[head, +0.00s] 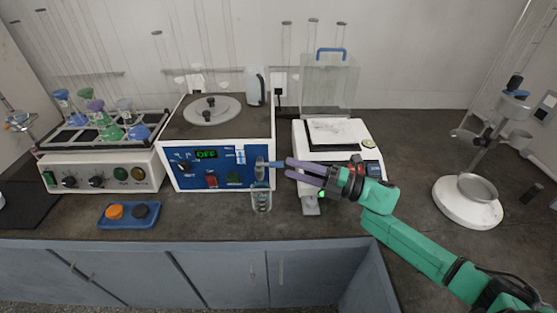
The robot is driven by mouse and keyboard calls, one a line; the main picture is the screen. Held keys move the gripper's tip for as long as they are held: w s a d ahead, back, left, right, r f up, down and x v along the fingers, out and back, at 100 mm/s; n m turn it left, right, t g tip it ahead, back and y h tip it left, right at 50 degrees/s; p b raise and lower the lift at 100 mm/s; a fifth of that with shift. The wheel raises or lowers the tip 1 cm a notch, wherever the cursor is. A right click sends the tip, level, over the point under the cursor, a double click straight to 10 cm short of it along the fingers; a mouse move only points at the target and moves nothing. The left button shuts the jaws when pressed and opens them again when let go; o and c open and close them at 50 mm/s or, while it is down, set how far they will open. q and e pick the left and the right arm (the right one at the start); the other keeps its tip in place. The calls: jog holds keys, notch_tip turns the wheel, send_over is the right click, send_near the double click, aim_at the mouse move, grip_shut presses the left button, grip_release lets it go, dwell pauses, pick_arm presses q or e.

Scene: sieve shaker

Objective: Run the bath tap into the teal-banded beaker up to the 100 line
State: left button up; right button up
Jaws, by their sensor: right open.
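The water bath (220,166) is a white box with a blue front panel and a green display reading OFF. Its tap (260,168) is at the right end of the front panel, with a small blue part reaching right. A clear glass beaker (261,200) stands upright on the bench just below the tap. A dark teal tint shows on it, but its lines and water level are too small to read. My right gripper (287,168) is open, its fingertips close to the blue part; I cannot tell if they touch. My left gripper is not in view.
A white balance (372,167) with a clear box behind it stands right of the bath, behind my right gripper. A shaker with flasks (100,176) is at left. A blue tray (128,222) with orange and dark caps lies in front. A white-based stand (468,212) is far right.

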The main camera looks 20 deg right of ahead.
aim_at(278, 165)
jog(key=x, duration=0.5)
jog(key=shift+a+r+p, duration=0.1)
jog(key=shift+p, duration=0.3)
jog(key=c, duration=0.8)
grip_shut()
